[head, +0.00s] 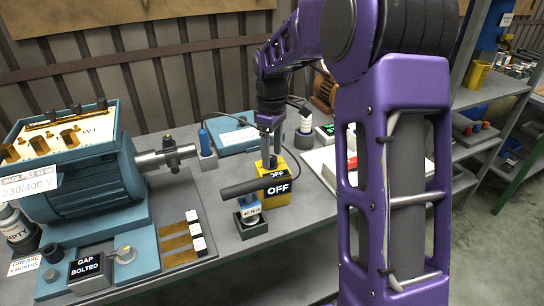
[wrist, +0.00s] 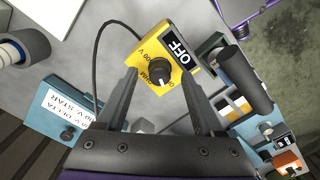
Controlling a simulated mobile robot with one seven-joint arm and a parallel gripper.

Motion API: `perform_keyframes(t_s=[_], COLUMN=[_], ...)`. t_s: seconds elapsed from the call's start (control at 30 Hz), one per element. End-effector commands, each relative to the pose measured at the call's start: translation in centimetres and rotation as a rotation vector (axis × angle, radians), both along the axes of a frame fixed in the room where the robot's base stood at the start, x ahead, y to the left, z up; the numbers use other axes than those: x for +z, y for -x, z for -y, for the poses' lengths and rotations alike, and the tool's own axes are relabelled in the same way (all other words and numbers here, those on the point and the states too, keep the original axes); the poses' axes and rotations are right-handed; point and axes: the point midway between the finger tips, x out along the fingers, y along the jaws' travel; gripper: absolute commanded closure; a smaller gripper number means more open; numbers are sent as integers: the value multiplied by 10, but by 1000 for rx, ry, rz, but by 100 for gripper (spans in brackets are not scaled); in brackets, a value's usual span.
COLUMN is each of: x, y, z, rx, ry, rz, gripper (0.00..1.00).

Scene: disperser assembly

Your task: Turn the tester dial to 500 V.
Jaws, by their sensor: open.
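The tester is a yellow box (head: 275,196) on the bench, with black "OFF" labels on its top and front; it also shows in the wrist view (wrist: 151,45). Its black round dial (wrist: 159,69) has a light pointer mark, and printed text around it includes "500 V", partly covered. My gripper (head: 269,150) is over the tester in the head view, pointing down. In the wrist view my gripper (wrist: 163,80) is open, with one finger on each side of the dial. I cannot tell whether the fingers touch it. The dial is hidden in the head view.
A torque tool with a dark cylindrical handle (head: 252,186) stands close in front of the tester. A blue motor (head: 80,165) fills the left of the bench. A blue case (head: 236,138) lies behind. A cable (wrist: 97,50) runs beside the tester.

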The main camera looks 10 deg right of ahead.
Motion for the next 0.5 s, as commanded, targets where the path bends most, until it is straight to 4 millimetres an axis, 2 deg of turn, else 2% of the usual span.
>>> perform_keyframes(t_s=[0.13,0.4,0.5], x=[-9,-10,-10], y=[0,0,0], z=[0,0,0], rx=[0,0,0], ry=[0,1,1], rz=[1,1,1], gripper=[31,31,47])
